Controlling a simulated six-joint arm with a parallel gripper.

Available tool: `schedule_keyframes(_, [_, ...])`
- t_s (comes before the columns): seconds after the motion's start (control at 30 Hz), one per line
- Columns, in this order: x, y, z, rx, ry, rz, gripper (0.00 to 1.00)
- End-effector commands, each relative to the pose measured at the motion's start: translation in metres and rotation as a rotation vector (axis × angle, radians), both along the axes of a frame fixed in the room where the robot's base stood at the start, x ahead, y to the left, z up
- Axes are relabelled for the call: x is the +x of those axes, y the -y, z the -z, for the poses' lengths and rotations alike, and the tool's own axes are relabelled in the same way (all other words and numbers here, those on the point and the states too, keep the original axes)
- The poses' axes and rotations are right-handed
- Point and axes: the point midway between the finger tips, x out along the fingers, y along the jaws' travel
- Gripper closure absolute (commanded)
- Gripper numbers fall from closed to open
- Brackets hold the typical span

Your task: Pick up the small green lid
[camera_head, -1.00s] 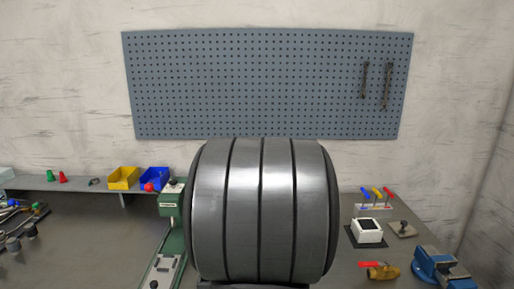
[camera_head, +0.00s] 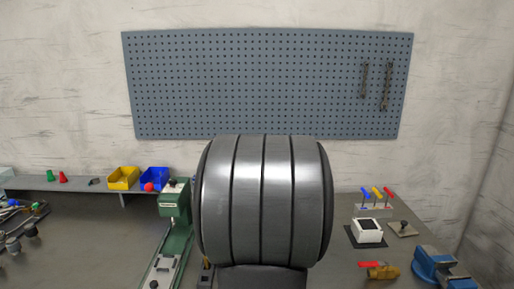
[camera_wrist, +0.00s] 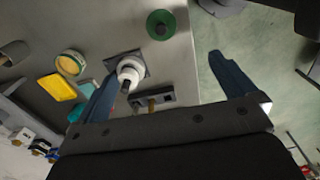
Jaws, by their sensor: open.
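A round green lid (camera_wrist: 161,24) with a dark centre lies on the grey bench near its edge, at the top of the wrist view. I cannot pick it out in the head view. My gripper (camera_wrist: 166,66) shows in the wrist view as two blue fingers set wide apart, with nothing held between them. The lid is beyond the fingertips, apart from them. The left finger overlaps a white round piece (camera_wrist: 131,66) on a dark square plate in the picture; I cannot tell whether they touch.
A dark block with a brass piece (camera_wrist: 152,102) sits between the fingers. A yellow-rimmed round container (camera_wrist: 70,63) and yellow tray (camera_wrist: 57,87) lie left. Beyond the bench edge is floor. In the head view, a green machine (camera_head: 174,204) and blue vise (camera_head: 436,267) stand on the bench.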

Motion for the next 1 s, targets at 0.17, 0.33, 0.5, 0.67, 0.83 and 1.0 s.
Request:
schedule_keyframes(0.17, [0.000, 0.000, 0.000, 0.000, 0.000, 0.001, 0.00])
schedule_keyframes(0.33, [0.000, 0.000, 0.000, 0.000, 0.000, 0.001, 0.14])
schedule_keyframes(0.5, [0.001, 0.002, 0.000, 0.000, -0.001, -0.001, 0.14])
schedule_keyframes(0.67, [0.004, 0.009, 0.001, 0.001, -0.015, -0.020, 0.14])
schedule_keyframes(0.83, [0.003, 0.009, 0.027, 0.001, -0.018, -0.020, 0.14])
schedule_keyframes(1.0, [0.003, 0.009, 0.065, 0.001, -0.019, -0.020, 0.14])
